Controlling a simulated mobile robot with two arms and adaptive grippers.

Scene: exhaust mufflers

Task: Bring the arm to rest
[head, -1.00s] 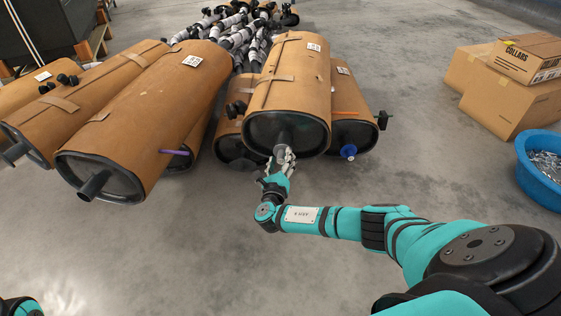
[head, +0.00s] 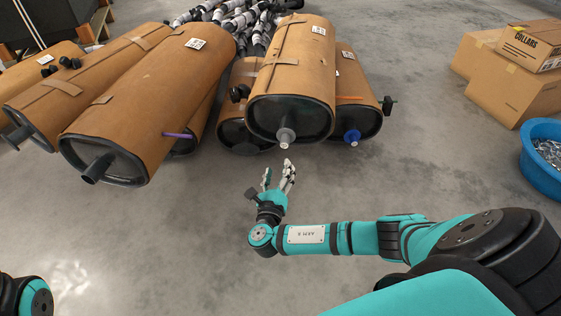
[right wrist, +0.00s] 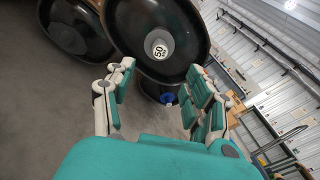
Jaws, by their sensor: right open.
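My right gripper (head: 279,175) is open and empty, in front of and apart from the end of the upper middle muffler (head: 292,70). That muffler's pipe, with a grey cap (head: 285,137) on its tip, points toward the gripper. In the right wrist view the cap (right wrist: 159,49) reads "50" and lies beyond the two spread fingers (right wrist: 155,98). My right arm (head: 340,237) reaches in from the right, low over the floor. At the bottom left corner a piece of my left arm (head: 30,298) shows; its gripper is out of view.
More brown mufflers (head: 150,95) lie at the left, one with a purple stick (head: 178,135). A muffler with a blue cap (head: 352,137) lies to the right of the middle one. Cardboard boxes (head: 505,90) and a blue tub (head: 538,175) stand at the right. The front floor (head: 170,240) is clear.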

